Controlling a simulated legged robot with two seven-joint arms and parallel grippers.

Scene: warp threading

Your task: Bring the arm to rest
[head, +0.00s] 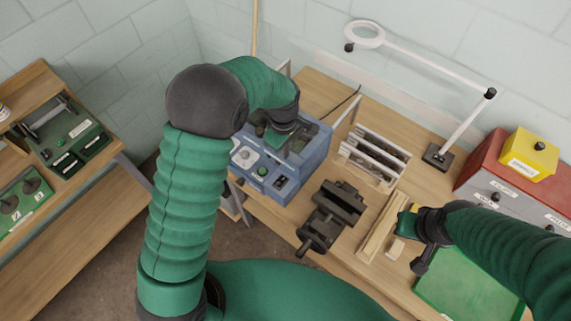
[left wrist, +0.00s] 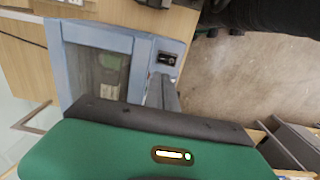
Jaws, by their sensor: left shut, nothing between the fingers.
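My left arm reaches up from the bottom left of the head view and bends over at the top. Its gripper (head: 272,138) points down over the blue machine (head: 268,184), shut and empty. The arm's end partly hides the machine and the gripper's fingertips. In the left wrist view the blue machine (left wrist: 75,42) lies beyond the green gripper body, with a dark window in its frame. My right gripper (head: 420,262) hangs over the bench between a wooden piece and a green mat; I cannot tell its opening.
A dark vise (head: 333,212) and a slotted wooden rack (head: 375,160) stand right of the machine. A white lamp arm (head: 430,72) rises behind. Red drawers (head: 500,178) carry a yellow box (head: 531,154). A green mat (head: 465,285) lies front right. Another bench (head: 75,215) is at left.

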